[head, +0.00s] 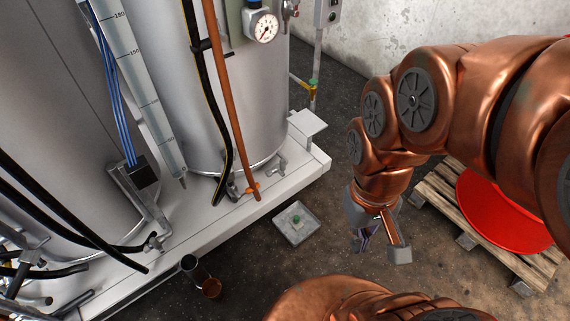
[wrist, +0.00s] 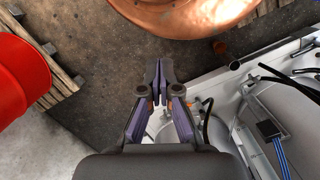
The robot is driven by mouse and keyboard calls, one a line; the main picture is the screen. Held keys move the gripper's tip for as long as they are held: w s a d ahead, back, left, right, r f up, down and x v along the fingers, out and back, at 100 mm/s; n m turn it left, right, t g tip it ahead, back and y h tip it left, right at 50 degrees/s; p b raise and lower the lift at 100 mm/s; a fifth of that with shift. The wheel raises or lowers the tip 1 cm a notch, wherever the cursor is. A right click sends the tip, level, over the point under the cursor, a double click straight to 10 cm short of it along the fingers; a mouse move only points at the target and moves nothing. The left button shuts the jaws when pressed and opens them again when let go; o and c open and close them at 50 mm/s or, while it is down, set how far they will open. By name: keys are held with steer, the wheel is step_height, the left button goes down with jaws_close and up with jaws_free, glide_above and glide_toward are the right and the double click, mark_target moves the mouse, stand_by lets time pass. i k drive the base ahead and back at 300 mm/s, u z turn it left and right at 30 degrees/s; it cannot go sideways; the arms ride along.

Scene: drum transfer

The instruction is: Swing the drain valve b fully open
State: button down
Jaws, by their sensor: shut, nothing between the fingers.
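No label for drain valve b can be read. In the head view, a small orange fitting (head: 251,189) sits low at the front of the right steel tank (head: 160,90), at the foot of an orange-brown hose. A metal valve (head: 153,242) sits low at the left tank (head: 50,130). I cannot tell which one is b. My gripper (head: 363,243) hangs over the open floor to the right of the tanks, clear of both fittings. In the wrist view its dark purple fingers (wrist: 160,75) meet at the tips and hold nothing.
A red drum (head: 505,215) stands on a wooden pallet (head: 440,205) at right. A grey tray (head: 296,232) with a small green item lies on the floor before the white plinth (head: 215,225). Hoses hang along the tanks.

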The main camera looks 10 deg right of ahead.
mark_target(283, 168)
steer(key=u, duration=2.25)
steer(key=k, duration=0.8)
steer(key=z, duration=0.8)
steer(key=i, duration=0.45)
steer(key=u, duration=0.1)
